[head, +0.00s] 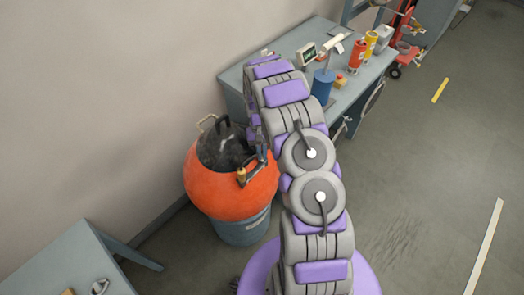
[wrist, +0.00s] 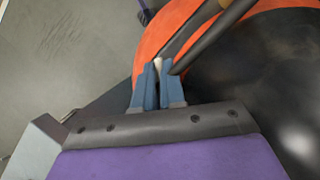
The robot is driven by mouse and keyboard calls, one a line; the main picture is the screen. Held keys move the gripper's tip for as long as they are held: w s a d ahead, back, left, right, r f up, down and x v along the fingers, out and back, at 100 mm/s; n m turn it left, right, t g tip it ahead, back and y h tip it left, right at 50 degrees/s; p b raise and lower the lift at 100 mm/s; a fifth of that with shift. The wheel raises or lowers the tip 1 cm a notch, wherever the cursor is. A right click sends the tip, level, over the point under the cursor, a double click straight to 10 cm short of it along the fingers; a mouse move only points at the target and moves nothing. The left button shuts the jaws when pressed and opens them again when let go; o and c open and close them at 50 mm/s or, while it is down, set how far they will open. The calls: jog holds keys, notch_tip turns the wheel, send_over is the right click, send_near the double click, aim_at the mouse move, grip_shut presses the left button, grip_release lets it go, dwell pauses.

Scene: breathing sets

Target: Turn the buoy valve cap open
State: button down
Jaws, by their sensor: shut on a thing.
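The orange buoy (head: 215,200) with a dark top (head: 224,148) sits on a blue-grey drum (head: 245,230) by the wall. My gripper (head: 262,157) is at the right side of the buoy's top, beside a dark handle with a brass-coloured end (head: 241,175). In the wrist view, the blue fingers of my gripper (wrist: 158,75) are close together on a small pale piece (wrist: 158,64), which looks like the valve cap. The fingers hide most of it.
A workbench (head: 237,85) behind my arm holds a blue cylinder (head: 322,85), a red bottle (head: 357,55) and a yellow bottle (head: 371,42). Another grey table (head: 105,255) stands at lower left.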

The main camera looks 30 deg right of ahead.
jog(key=n+h+p, duration=0.1)
jog(key=n, duration=0.2)
jog(key=n+h+p, duration=0.1)
jog(key=n, duration=0.1)
jog(key=shift+a+n, duration=0.15)
jog(key=shift+n, duration=0.25)
dwell(0.3)
jog(key=c, duration=1.5)
grip_release()
jog(key=p+v, duration=0.1)
jog(key=v, duration=1.6)
jog(key=shift+a, duration=0.25)
jog(key=shift+w+r, duration=0.1)
